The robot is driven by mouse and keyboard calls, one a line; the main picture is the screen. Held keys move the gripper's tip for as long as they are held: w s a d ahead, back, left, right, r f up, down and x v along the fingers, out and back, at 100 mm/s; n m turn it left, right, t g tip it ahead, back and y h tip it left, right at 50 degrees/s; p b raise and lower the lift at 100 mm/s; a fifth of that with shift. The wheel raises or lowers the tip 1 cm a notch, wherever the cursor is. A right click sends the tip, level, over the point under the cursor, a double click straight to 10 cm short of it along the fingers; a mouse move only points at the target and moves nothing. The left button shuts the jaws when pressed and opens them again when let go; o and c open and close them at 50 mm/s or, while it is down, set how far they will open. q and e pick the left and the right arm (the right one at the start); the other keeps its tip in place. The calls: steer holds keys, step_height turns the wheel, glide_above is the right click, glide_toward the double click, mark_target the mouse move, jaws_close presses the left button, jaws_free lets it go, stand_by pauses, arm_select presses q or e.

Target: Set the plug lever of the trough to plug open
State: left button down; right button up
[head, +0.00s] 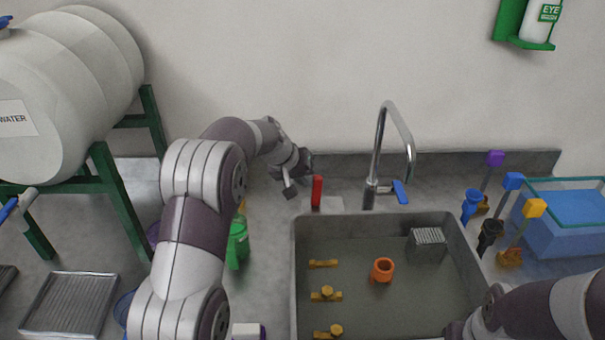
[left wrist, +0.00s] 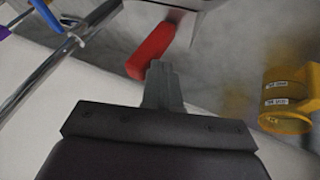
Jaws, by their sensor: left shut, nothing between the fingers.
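The trough (head: 300,275) is a grey basin set in the counter at the middle right. Its red plug lever (head: 317,191) stands up behind the trough's back left corner. My left gripper (head: 290,192) is shut and empty just left of the lever. In the left wrist view the closed fingertips (left wrist: 160,72) are right by the end of the red lever (left wrist: 152,48); I cannot tell whether they touch. My right arm enters at the lower right over the trough, but its fingers are not visible.
A tap (head: 378,150) with a blue handle stands right of the lever. The trough holds brass fittings, an orange ring (head: 383,269) and a grey block (head: 427,244). A green container (head: 237,245) stands near my left arm. The wall is close behind.

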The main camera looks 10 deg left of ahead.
mark_target(316, 177)
arm_select(q)
steer(key=shift+w+d+r+m+g+y+p, duration=0.15)
steer(key=shift+d+r+y+p, duration=0.4)
steer(key=shift+p, duration=1.75)
steer(key=shift+w+d+r+m+g+y+p, duration=0.15)
steer(key=shift+d+r+y+p, duration=0.4)
steer(key=shift+p, duration=1.7)
steer(key=shift+w+d+f+y+p, duration=0.15)
steer(key=shift+d+f+y+p, duration=0.1)
steer(key=shift+d+f, duration=0.3)
steer(key=shift+w+d+f+y+p, duration=0.2)
steer(key=shift+d+f, duration=0.2)
steer(key=shift+d, duration=0.15)
steer(key=shift+w+d+f+b, duration=0.15)
steer(key=shift+d+f+b, duration=0.1)
steer(key=shift+d, duration=0.35)
steer(key=shift+w+d+f+b, duration=0.15)
steer(key=shift+d+b, duration=0.05)
steer(key=shift+d, duration=0.35)
steer(key=shift+d+f, duration=0.15)
steer(key=shift+s+f, duration=0.1)
